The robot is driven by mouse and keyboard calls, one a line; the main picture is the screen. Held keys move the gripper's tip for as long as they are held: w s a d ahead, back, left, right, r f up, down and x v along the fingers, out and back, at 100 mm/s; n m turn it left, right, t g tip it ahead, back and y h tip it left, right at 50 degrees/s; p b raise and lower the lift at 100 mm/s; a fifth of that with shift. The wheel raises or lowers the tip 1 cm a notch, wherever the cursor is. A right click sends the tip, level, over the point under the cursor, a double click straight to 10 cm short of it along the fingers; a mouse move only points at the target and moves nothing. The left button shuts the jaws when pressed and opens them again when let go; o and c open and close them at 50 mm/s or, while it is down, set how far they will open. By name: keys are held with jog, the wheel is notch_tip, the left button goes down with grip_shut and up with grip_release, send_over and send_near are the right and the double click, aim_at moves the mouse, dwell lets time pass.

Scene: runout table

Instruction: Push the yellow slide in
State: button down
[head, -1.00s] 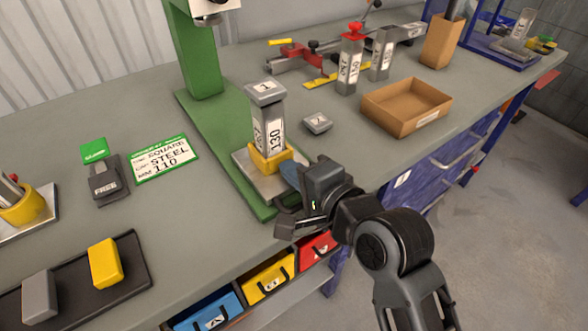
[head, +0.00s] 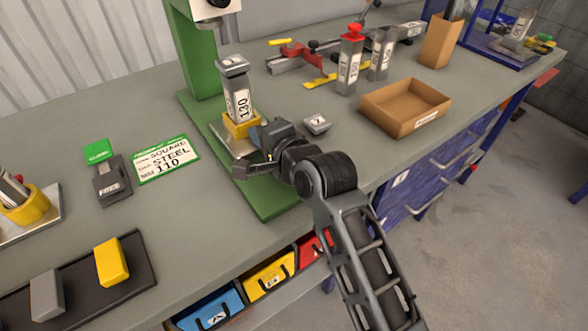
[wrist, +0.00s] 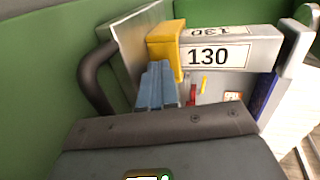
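The yellow slide (head: 240,125) is a yellow socket on a metal plate (head: 228,142), on the green base of the press (head: 272,203). A grey steel column (head: 237,97) labelled 130 stands upright in it with a grey cap on top (head: 232,65). My gripper (head: 258,148) is at the front right of the slide. In the wrist view its blue fingertips (wrist: 157,85) lie side by side, looking shut, against or very close to the yellow socket (wrist: 165,48). Contact is hard to tell. A dark curved handle (wrist: 92,80) is at the plate's edge.
The green press column (head: 193,60) rises behind, its head overhanging at the top. A green-edged card (head: 165,158) lies left. Bare green base shows in front of the slide.

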jog(key=w+a, duration=0.1)
jog(key=w, duration=0.1)
jog(key=w+a+b, duration=0.1)
jog(key=w+a, duration=0.2)
jog(key=w, duration=0.1)
jog(key=shift+w+a, duration=0.3)
jog(key=shift+w, duration=0.1)
jog(key=shift+w+a, duration=0.1)
jog(key=shift+w, duration=0.1)
jog(key=shift+r, duration=0.2)
